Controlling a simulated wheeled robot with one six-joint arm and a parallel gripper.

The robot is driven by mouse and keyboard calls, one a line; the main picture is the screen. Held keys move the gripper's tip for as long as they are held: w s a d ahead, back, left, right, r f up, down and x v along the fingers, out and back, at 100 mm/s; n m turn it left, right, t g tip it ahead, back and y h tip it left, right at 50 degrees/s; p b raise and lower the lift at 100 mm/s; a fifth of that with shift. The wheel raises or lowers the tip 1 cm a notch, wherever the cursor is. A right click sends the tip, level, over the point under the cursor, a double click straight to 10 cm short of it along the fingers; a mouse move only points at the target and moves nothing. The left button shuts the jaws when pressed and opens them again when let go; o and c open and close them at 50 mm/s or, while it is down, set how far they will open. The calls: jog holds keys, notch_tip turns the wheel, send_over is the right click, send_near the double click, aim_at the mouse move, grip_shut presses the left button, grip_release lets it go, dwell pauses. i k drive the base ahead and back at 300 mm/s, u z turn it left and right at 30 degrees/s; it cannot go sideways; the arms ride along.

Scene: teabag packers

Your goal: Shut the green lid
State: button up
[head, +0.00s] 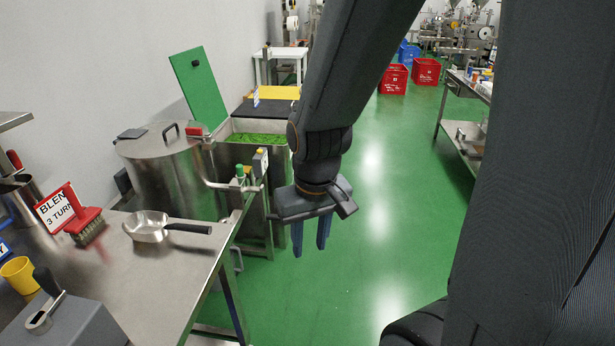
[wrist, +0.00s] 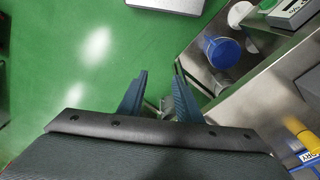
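The green lid (head: 198,88) stands raised and tilted at the back left in the head view, against the white wall. It sits at the left side of an open steel bin (head: 270,152) with green contents. My gripper (head: 311,240) hangs over the floor to the front right of the bin, fingers pointing down. Its two blue fingers are apart with nothing between them, and they also show in the wrist view (wrist: 160,90). The lid does not show in the wrist view. My arm covers part of the area right of the bin.
A steel drum (head: 165,170) with a handled cover stands left of the bin. The steel table (head: 165,285) at the front left bears a pan (head: 148,226), a brush (head: 92,232) and a yellow cup (head: 18,274). Green floor (head: 350,290) is open to the right.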

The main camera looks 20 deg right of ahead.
aim_at(191, 67)
jog(key=z, duration=0.45)
jog(key=k, duration=0.4)
jog(key=z, duration=1.1)
jog(key=i, duration=2.1)
jog(key=u, duration=0.35)
jog(key=i, duration=1.35)
jog(key=u, duration=1.65)
jog(key=i, duration=0.85)
jog(key=u, duration=0.9)
